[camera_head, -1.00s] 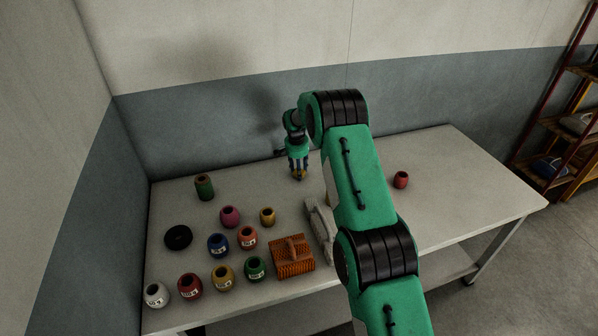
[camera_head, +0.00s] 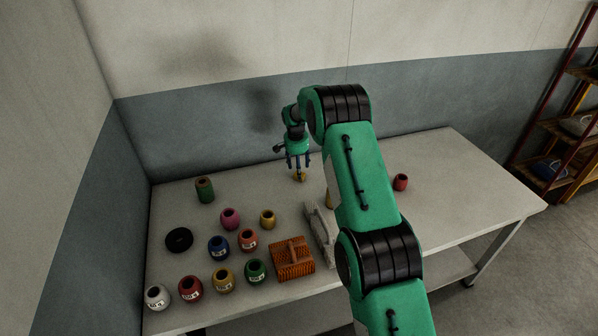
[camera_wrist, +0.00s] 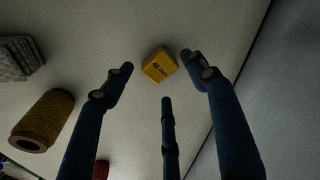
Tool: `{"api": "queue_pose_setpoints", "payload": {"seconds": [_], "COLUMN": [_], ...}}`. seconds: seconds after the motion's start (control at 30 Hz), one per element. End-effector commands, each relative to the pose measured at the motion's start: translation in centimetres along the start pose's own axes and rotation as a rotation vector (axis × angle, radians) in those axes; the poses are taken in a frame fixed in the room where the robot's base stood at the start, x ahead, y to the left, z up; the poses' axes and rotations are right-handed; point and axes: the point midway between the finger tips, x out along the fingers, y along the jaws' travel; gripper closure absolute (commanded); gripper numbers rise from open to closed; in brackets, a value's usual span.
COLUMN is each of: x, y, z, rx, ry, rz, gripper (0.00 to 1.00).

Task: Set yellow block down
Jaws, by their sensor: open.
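The yellow block (camera_wrist: 159,65), marked "40 mm", rests on the table surface in the wrist view. It lies just beyond and between the spread fingertips of my gripper (camera_wrist: 156,75), and no finger appears to grip it. In the head view the block (camera_head: 299,176) shows small under my gripper (camera_head: 297,163), at the back of the table. My gripper is open and points down, with its fingers spread.
A red pot (camera_head: 401,182) stands right of my arm. A wall is behind.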

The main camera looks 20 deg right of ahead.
Motion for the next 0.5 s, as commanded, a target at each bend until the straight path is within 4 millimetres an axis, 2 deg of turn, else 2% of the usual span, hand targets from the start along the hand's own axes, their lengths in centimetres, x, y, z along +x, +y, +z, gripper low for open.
{"api": "queue_pose_setpoints", "payload": {"seconds": [0.03, 0.3, 0.5], "x": [-1.1, -5.5, -7.6], "y": [-0.1, -0.1, 0.0], "z": [-0.1, -0.1, 0.0], "rx": [0.0, 0.0, 0.0], "ry": [0.002, 0.001, 0.0], "rz": [-0.001, -0.001, 0.0], "gripper": [0.42, 0.42, 0.42]}}
